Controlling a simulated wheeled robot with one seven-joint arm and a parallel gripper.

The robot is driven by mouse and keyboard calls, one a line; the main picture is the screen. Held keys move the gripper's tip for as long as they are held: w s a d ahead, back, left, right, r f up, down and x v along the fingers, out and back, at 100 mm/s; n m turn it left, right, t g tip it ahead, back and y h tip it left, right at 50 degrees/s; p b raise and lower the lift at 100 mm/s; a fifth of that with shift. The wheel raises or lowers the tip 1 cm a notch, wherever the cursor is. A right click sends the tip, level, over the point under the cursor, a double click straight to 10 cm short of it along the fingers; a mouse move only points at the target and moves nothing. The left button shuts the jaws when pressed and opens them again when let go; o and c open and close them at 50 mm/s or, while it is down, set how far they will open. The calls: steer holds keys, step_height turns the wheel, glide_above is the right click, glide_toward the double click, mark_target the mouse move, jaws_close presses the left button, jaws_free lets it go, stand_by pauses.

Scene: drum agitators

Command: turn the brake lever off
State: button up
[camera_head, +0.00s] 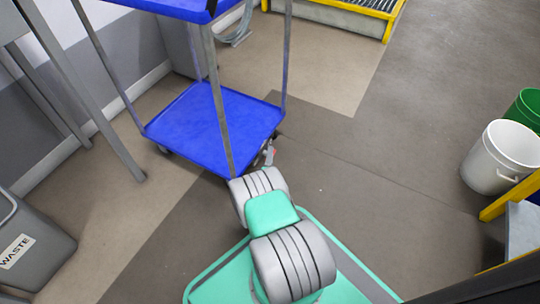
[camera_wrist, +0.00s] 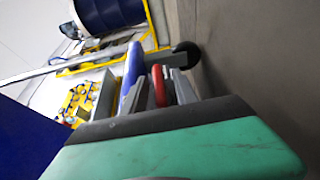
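The blue cart (camera_head: 205,125) stands ahead with its low shelf near the floor. A small red brake lever (camera_head: 272,152) shows at the shelf's near right corner, by the caster. In the wrist view the red lever (camera_wrist: 158,86) is upright in the picture, beside the blue shelf edge (camera_wrist: 131,78). My gripper (camera_wrist: 146,92) has grey fingers apart on either side of the lever and shelf edge; it looks open. I cannot tell whether a finger touches the lever. In the head view my arm hides most of the gripper.
A black caster wheel (camera_wrist: 186,56) is close beyond the lever. A waste bin (camera_head: 35,245) stands at the lower left. A white bucket (camera_head: 500,158) and a green bucket (camera_head: 526,108) stand at the right. The floor between cart and buckets is clear.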

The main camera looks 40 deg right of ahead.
jaws_close()
steer(key=shift+r+p, duration=0.15)
steer(key=shift+p, duration=0.2)
stand_by(0.3)
steer(key=shift+r+m+g+y+p, duration=0.2)
steer(key=shift+m+g+y+p, duration=0.2)
steer(key=shift+g+y+p, duration=0.35)
steer(key=m+g+y+p, duration=0.1)
steer(key=g+y+p, duration=0.1)
steer(key=y, duration=0.1)
steer(key=shift+d+p, duration=0.15)
steer(key=shift+p, duration=0.15)
steer(key=g+y, duration=0.1)
steer(key=y, duration=0.1)
steer(key=shift+f+m+y, duration=0.15)
steer(key=shift+m+y, duration=0.2)
steer(key=shift+m, duration=0.05)
steer(key=shift+f+m+g+y+b, duration=0.25)
steer(key=shift+g+y+b, duration=0.3)
steer(key=shift+y, duration=0.55)
steer(key=m+g+y+b, duration=0.1)
steer(key=y+b, duration=0.1)
steer(key=y, duration=0.1)
steer(key=shift+m+g+y+b, duration=0.25)
steer(key=shift+g+y+b, duration=0.25)
steer(key=shift+y+b, duration=0.6)
